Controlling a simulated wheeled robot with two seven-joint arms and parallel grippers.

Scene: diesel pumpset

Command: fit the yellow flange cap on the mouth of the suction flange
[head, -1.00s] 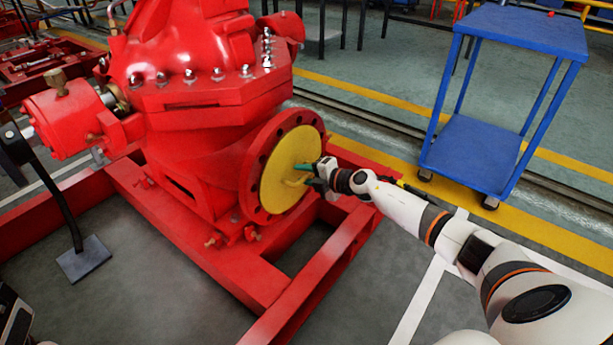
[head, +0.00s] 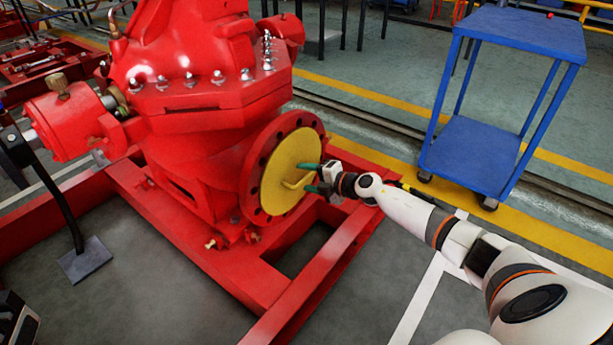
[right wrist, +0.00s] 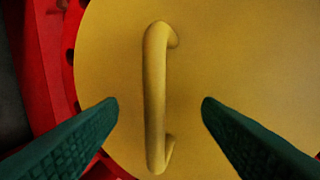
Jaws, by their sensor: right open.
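The yellow flange cap (head: 283,172) sits against the mouth of the red suction flange (head: 256,200), inside its ring of bolt holes. Its bar handle (head: 298,182) faces my right gripper. In the right wrist view the handle (right wrist: 155,95) stands upright between two green fingertips, with clear space on both sides. My right gripper (head: 308,178) is open, its fingers apart and not touching the handle. The right wrist view also shows the gripper (right wrist: 160,112) close in front of the cap face (right wrist: 235,60). Whether the cap is fully seated cannot be told. My left gripper is not in view.
The red pump (head: 205,120) stands on a red base frame (head: 215,255) with raised rails under the flange. A blue trolley (head: 470,155) stands at the right rear. Open grey floor lies in front of the frame.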

